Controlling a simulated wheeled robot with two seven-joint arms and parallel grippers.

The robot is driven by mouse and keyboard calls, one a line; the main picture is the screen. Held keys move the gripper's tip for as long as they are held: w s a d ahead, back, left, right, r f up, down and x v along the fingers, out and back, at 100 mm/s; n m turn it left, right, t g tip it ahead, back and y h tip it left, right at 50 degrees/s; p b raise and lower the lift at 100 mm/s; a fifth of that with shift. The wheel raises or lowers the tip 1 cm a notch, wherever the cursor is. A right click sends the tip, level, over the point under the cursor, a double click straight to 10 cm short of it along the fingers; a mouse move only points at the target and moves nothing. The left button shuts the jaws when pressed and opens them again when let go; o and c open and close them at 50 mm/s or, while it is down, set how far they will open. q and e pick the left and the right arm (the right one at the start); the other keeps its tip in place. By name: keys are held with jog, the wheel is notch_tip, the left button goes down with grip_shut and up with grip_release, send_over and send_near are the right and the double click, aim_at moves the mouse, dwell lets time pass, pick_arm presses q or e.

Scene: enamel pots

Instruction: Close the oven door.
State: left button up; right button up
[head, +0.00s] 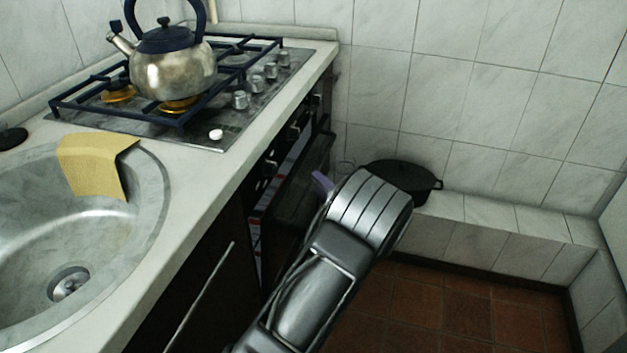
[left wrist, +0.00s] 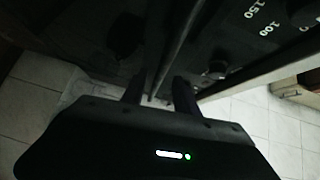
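The oven door (head: 296,190) is a dark panel below the hob, standing partly open from the oven front. My left arm covers part of its outer side. My left gripper (head: 322,183) is beside the door's outer part in the head view, mostly hidden behind my wrist. In the left wrist view its two dark fingers (left wrist: 158,92) are apart. A thin dark edge, seemingly of the door (left wrist: 180,45), runs down to the gap between them. I cannot tell whether they touch it. My right gripper is in neither view.
A kettle (head: 172,72) stands on the gas hob (head: 218,134). The sink (head: 125,215) with a yellow cloth (head: 92,160) is at the left. A black pot (head: 400,178) sits on a tiled ledge (head: 490,213) behind my wrist. The floor (head: 460,310) at right is clear.

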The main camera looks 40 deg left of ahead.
pick_arm(q)
jog(key=x, duration=0.4)
jog(key=shift+a+b, duration=0.1)
jog(key=shift+b, duration=0.25)
jog(key=shift+c, duration=0.6)
grip_shut()
dwell(0.5)
